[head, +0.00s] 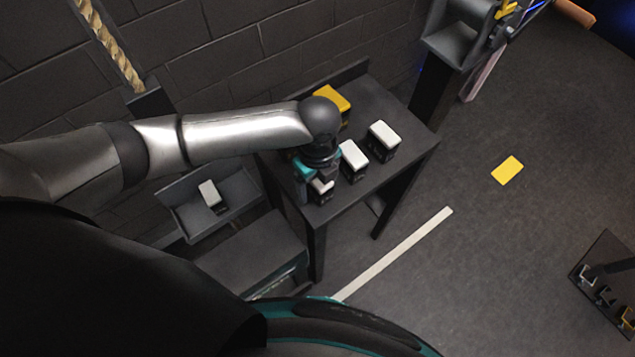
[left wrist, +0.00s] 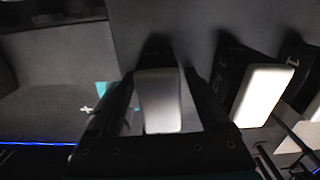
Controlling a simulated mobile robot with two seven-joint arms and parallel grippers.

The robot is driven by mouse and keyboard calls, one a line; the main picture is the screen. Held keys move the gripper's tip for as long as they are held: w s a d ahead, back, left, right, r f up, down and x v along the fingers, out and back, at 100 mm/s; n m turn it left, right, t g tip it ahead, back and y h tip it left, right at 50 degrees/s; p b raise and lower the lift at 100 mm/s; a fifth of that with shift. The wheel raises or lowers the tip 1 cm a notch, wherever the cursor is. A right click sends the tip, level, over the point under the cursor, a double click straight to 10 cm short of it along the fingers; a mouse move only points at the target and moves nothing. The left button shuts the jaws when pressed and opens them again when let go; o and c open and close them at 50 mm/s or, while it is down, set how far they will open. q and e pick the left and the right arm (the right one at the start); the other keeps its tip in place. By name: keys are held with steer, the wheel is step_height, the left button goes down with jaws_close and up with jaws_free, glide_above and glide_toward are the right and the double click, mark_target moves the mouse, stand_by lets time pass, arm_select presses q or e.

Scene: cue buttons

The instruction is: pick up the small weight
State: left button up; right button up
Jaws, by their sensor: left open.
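Three weights with white tops and black bodies stand on a dark table (head: 365,100). The smallest, nearest weight (head: 322,186) is at the table's front left, partly hidden by my left gripper. The middle weight (head: 353,158) is just right of it, and the larger weight (head: 383,138) is farther right. My left gripper (head: 312,188) is open over the small weight. In the left wrist view the small weight's white top (left wrist: 160,100) lies between the two dark fingers; contact cannot be told. The neighbouring weight (left wrist: 262,95) stands close on the right. My right gripper is not in view.
A yellow-topped block (head: 332,100) stands at the back of the table, partly behind my arm. A grey tray (head: 240,198) with a white-topped block (head: 210,195) is left of the table. A brick wall is behind. The floor on the right is mostly free.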

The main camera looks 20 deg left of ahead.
arm_select(q)
jaws_close()
stand_by(0.6)
stand_by(0.7)
steer(key=shift+w+r, duration=0.1)
